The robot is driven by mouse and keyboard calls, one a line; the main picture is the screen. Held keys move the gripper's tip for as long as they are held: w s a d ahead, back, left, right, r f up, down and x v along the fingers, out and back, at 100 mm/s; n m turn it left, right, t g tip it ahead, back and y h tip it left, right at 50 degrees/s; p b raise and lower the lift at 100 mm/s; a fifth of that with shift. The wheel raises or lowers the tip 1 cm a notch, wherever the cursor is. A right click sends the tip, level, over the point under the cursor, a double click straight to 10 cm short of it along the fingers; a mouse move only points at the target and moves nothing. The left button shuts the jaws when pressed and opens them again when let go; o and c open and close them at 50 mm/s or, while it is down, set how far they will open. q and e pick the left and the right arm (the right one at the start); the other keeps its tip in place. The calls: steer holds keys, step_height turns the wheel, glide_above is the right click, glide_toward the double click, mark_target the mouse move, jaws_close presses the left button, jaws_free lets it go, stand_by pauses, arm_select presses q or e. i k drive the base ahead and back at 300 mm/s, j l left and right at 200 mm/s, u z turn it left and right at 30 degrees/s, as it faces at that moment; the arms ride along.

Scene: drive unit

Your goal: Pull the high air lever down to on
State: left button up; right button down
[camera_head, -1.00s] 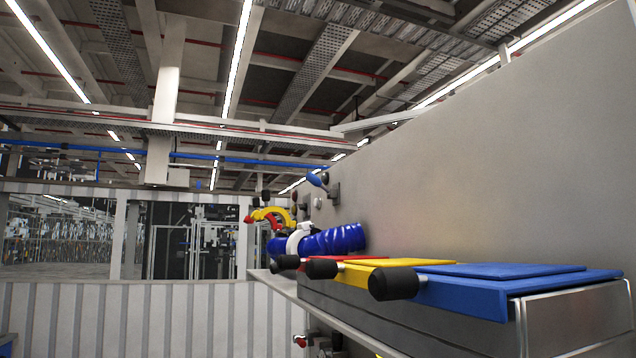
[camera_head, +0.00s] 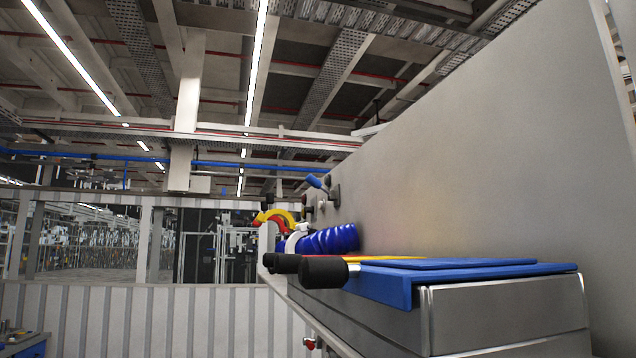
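A small lever with a blue grip (camera_head: 314,181) sits high on the grey wall panel, above the coiled blue hose. Its grip points up and to the left. I take it to be the air lever, but no label is readable. Neither of my grippers shows in the head view.
A coiled blue hose (camera_head: 330,239) and a yellow curved part (camera_head: 277,216) are by the panel (camera_head: 450,170). Below, a blue cover (camera_head: 470,277) with black-knobbed handles (camera_head: 323,271) juts out over a grey metal box (camera_head: 510,318).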

mark_target(311, 179)
steer(key=k+j+u, duration=0.15)
steer(key=k+j, duration=0.15)
steer(key=i+j+u, duration=0.5)
steer(key=i+u, duration=0.2)
steer(key=i+j+u, duration=0.1)
steer(key=i+u, duration=0.2)
steer(key=i+j, duration=0.1)
steer(key=i, duration=0.4)
steer(key=i+j, duration=0.1)
steer(key=i, duration=0.4)
steer(key=i+j+z, duration=0.1)
steer(key=i, duration=0.4)
steer(key=i+j+z, duration=0.1)
steer(key=i+z, duration=0.2)
steer(key=z, duration=0.15)
steer(key=i+j+z, duration=0.25)
steer(key=z, duration=0.25)
steer(key=i+j+z, duration=0.25)
steer(key=z, duration=0.2)
steer(key=i+j+z, duration=0.15)
steer(key=j+z, duration=0.3)
steer(key=i+j+z, duration=0.1)
steer(key=j+z, duration=0.4)
steer(key=l, duration=0.1)
